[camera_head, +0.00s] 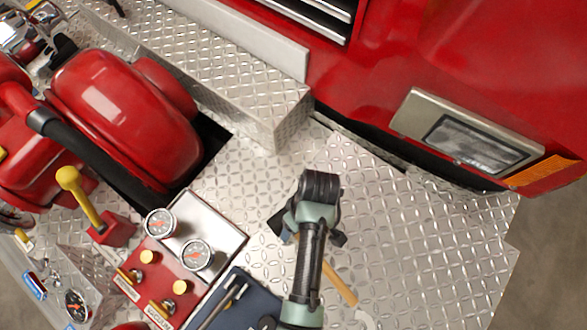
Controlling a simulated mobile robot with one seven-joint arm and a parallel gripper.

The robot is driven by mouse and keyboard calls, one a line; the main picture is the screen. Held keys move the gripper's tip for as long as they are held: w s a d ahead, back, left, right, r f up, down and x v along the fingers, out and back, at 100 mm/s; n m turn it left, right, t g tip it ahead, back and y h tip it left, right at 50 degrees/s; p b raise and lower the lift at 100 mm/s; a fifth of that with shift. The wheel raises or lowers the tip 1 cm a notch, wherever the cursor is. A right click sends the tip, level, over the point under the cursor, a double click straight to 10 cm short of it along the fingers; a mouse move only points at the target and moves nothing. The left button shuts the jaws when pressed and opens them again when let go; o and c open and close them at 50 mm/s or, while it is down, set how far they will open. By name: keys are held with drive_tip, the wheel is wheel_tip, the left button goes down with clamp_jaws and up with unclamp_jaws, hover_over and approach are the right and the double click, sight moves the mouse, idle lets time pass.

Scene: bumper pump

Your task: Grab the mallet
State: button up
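A mallet lies on the diamond-plate deck, partly under my arm. Its wooden handle (341,286) shows to the right of my forearm, slanting down to the right. A pale end shows near the bottom edge, and the rest is hidden by my arm. My gripper (309,232) is seen from above, over the deck near the handle's upper end. Dark parts of it show on both sides of my wrist. The fingertips are hidden, so I cannot tell whether it is open or touches the handle.
A dark blue case (245,303) with tools lies left of my arm. A red gauge panel (165,285) and a red pump (125,115) stand further left. A raised metal step (240,85) and the red truck front (450,70) bound the back. The deck (430,250) at right is clear.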

drive_tip(key=shift+f, duration=0.15)
clamp_jaws()
idle(1.4)
